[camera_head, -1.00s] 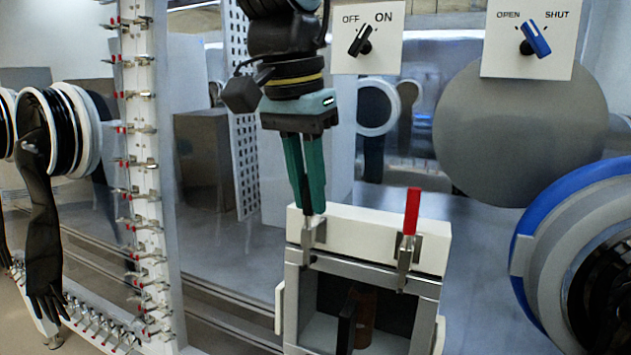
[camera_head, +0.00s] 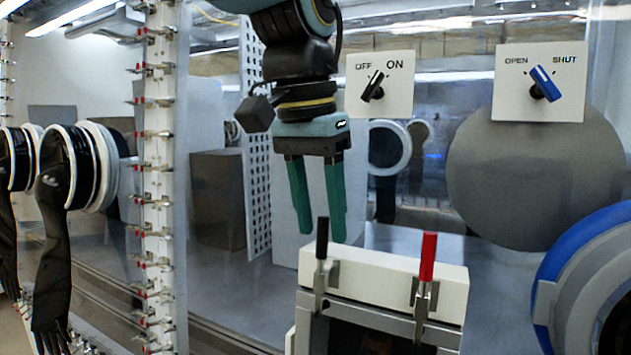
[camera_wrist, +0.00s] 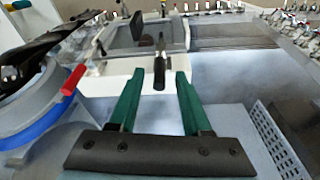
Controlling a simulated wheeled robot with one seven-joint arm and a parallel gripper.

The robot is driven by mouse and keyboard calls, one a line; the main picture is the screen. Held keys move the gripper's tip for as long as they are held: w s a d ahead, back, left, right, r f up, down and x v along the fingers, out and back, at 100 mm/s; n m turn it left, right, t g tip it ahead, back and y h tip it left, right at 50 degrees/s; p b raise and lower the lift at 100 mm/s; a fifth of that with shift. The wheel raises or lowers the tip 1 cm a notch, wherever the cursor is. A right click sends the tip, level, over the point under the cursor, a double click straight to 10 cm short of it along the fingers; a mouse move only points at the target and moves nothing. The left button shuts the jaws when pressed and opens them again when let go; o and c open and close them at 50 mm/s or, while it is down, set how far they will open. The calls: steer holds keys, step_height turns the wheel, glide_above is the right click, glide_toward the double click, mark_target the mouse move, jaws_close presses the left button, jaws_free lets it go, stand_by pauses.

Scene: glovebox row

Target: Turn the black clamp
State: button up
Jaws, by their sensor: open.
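The black clamp (camera_head: 322,238) stands upright at the left of the top front edge of a white box. Its metal base sits on the box's grey frame. In the wrist view the black handle (camera_wrist: 160,76) lies between the fingertips, with a gap on each side. My gripper (camera_head: 321,236) is open, its two green fingers spread and pointing down just above and behind the clamp in the head view. The open fingers also show in the wrist view (camera_wrist: 159,78). They appear apart from the handle.
A red-handled clamp (camera_head: 427,258) stands upright on the right of the same white box (camera_head: 385,272). A blue-rimmed round port (camera_head: 560,262) lies right of it. Above are an OFF/ON switch (camera_head: 373,87) and an OPEN/SHUT switch (camera_head: 543,83). Black gloves (camera_head: 52,270) hang at left.

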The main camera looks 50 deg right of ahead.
step_height(320, 180, up, 8)
steer(key=a+b, duration=0.1)
steer(key=shift+a+r+b, duration=0.15)
steer(key=shift+a+b, duration=0.05)
steer(key=shift+b, duration=0.1)
stand_by(0.6)
steer(key=w+a+f+n+t, duration=0.1)
steer(key=w+a+f+n, duration=0.35)
steer(key=w+f, duration=0.6)
steer(key=w+a+f+n, duration=0.3)
steer(key=w+a+f, duration=0.35)
steer(key=w, duration=0.65)
steer(key=w+a+f+n+y+b, duration=0.1)
steer(key=w+a+f+n, duration=0.4)
steer(key=a+f, duration=0.7)
steer(key=s+a+f+n, duration=0.1)
steer(key=a+f, duration=0.1)
steer(key=a, duration=0.5)
steer(key=a+f+n, duration=0.2)
steer(key=a+f, duration=0.1)
steer(key=a, duration=0.5)
steer(key=shift+s+f+t+y, duration=0.15)
steer(key=shift+s+t+y, duration=0.2)
steer(key=shift+t+y, duration=0.05)
